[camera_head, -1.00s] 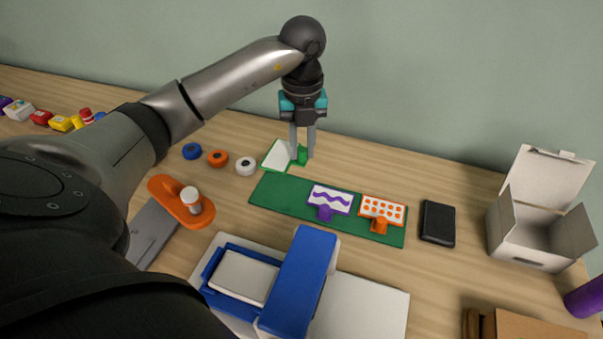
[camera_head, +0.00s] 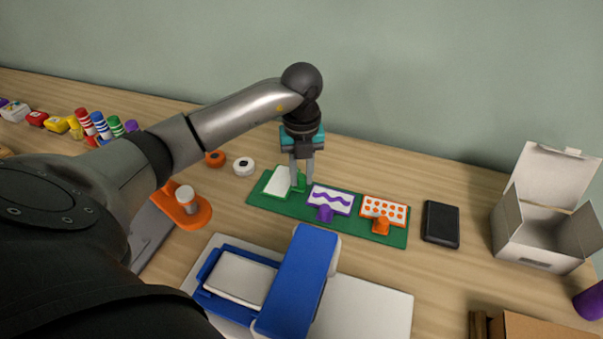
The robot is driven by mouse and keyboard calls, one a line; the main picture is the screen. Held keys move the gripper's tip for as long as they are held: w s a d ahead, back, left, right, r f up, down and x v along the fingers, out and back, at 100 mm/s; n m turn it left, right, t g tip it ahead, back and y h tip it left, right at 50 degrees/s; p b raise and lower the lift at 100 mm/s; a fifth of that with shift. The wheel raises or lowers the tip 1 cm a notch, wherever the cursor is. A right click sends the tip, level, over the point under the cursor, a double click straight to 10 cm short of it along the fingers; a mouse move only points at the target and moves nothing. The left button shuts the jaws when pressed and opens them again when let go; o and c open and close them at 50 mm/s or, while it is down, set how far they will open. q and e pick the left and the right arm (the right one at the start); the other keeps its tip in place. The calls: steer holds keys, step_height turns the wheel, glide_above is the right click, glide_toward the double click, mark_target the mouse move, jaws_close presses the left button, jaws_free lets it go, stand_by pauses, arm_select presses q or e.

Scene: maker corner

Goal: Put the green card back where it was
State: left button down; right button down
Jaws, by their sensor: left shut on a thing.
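The green card (camera_head: 278,182), a white face with a green edge and green grip, is at the left end of the green mat (camera_head: 345,219). My left gripper (camera_head: 299,183) is shut on its green grip, from above. The card is over the mat's left end; I cannot tell whether it touches the mat. A purple card (camera_head: 331,199) with a wavy line is just right of it on the mat. An orange card (camera_head: 384,210) with dots is at the mat's right end. My right gripper is not in view.
A blue and white machine (camera_head: 297,285) stands in front of the mat. A black block (camera_head: 440,223) and an open white box (camera_head: 540,230) are to the right. Orange (camera_head: 215,158) and white (camera_head: 244,166) rolls lie left of the mat.

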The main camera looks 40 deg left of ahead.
mark_target(302, 176)
arm_select(q)
steer(key=shift+f, duration=0.15)
steer(key=c, duration=0.7)
jaws_free()
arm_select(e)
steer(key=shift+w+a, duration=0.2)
arm_select(q)
steer(key=shift+r, duration=0.25)
step_height(302, 176, up, 4)
steer(key=shift+f+p, duration=0.15)
steer(key=shift+p, duration=0.55)
step_height(302, 176, up, 8)
steer(key=p, duration=0.2)
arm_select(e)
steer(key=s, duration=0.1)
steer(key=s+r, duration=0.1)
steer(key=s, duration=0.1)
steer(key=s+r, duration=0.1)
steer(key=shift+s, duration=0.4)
